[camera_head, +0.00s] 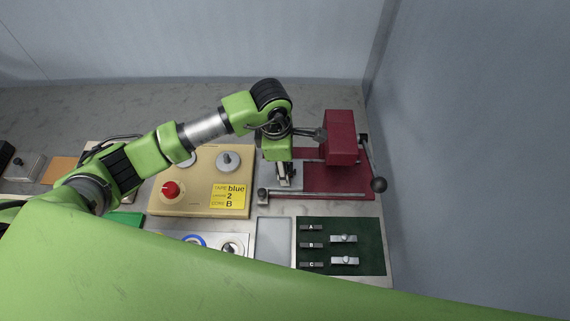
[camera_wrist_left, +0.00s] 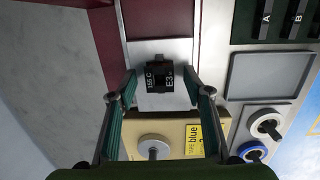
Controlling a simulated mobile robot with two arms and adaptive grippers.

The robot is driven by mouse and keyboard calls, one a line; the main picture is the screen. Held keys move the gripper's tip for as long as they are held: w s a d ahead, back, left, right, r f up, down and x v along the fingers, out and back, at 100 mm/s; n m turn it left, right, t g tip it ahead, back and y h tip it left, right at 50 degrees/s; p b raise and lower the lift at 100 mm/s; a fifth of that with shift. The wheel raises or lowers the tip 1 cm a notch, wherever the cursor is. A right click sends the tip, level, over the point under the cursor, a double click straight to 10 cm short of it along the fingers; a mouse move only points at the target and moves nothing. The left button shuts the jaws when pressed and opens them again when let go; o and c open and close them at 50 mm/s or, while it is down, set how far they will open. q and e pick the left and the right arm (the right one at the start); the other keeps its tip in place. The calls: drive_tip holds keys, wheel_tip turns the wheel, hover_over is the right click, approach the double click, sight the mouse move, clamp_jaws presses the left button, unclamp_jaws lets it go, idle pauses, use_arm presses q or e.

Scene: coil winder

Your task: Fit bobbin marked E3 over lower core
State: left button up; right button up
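The black bobbin marked E3 (camera_wrist_left: 160,78) stands on a pale metal plate (camera_wrist_left: 165,101) of the red fixture, with a small grey piece showing at its top edge in the left wrist view. I cannot tell how it sits relative to a lower core. My left gripper (camera_wrist_left: 160,84) is open, one finger on each side of the bobbin with a small gap to each. In the head view the left gripper (camera_head: 285,180) points down at the left end of the red fixture (camera_head: 315,180), and the bobbin is not clear there. My right gripper is not in view.
The fixture has a red block (camera_head: 341,138) and a lever with a dark knob (camera_head: 379,185). A tan panel (camera_head: 185,207) with a red knob lies left. An empty grey tray (camera_head: 272,240) and a green mat (camera_head: 373,228) holding labelled cores lie in front. A wall stands right.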

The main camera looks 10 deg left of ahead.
use_arm(q)
drive_tip(key=shift+r, duration=0.15)
wheel_tip(320, 180, up, 12)
drive_tip(key=a, duration=0.1)
drive_tip(key=shift+s, duration=0.45)
